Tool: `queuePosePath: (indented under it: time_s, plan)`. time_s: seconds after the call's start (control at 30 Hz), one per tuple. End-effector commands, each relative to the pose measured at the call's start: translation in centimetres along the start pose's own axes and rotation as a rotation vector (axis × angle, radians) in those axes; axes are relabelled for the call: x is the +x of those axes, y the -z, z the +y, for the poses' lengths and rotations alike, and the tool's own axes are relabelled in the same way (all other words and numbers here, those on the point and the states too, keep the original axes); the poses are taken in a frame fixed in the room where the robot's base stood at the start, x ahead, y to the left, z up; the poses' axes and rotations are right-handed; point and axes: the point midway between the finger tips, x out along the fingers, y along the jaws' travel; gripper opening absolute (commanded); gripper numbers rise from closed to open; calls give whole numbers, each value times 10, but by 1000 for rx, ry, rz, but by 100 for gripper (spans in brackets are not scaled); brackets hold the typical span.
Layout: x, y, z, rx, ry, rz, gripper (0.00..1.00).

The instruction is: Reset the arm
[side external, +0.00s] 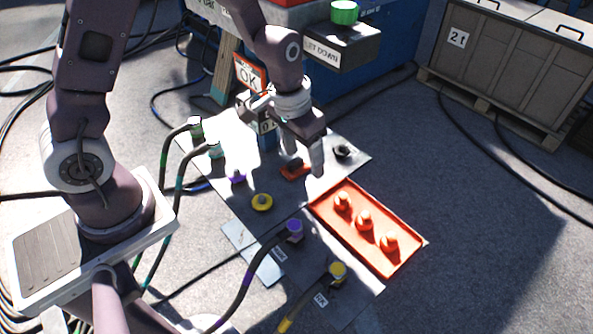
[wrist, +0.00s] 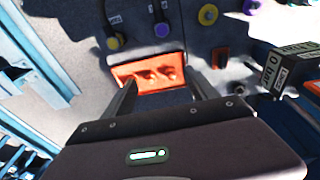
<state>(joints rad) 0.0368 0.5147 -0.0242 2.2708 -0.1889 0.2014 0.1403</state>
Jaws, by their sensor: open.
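My gripper (side external: 307,158) hangs above the grey work mat in the side external view, fingers pointing down, near an orange-red block on the mat. In the wrist view, my gripper (wrist: 165,88) shows two dark fingers spread apart with nothing between them. Beyond the fingertips lies the orange tray (wrist: 148,66) with rounded orange pieces in it. In the side external view the orange tray (side external: 405,272) holds 3 orange knobs, to the right of and below my gripper.
Yellow (side external: 262,202) and purple (side external: 237,176) round fittings sit on the mat. Cable ends with purple (side external: 294,228) and yellow (side external: 337,270) connectors lie in front. A black fitting (side external: 343,151) is right of my gripper. A crate (side external: 500,65) stands back right; floor right of the tray is clear.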

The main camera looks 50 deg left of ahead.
Motion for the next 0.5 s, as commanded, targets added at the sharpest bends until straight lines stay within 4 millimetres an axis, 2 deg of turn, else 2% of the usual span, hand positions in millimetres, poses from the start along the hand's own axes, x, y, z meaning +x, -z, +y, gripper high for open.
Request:
queuePosePath:
  time_s: [0.03, 0.1, 0.17, 0.23, 0.33, 0.4, 0.5]
  plan:
    - [-42, 0, 1, 7, -4, 51, 67]
    - [-94, -12, 2, 12, -6, 102, 67]
    - [-134, -30, 1, 16, -3, 147, 67]
    - [-173, -56, -2, 18, 7, 198, 67]
    - [-211, -99, -6, 16, 26, 260, 67]
    - [-225, -124, -9, 10, 39, 294, 67]
    - [-234, -149, -13, 4, 54, 323, 67]
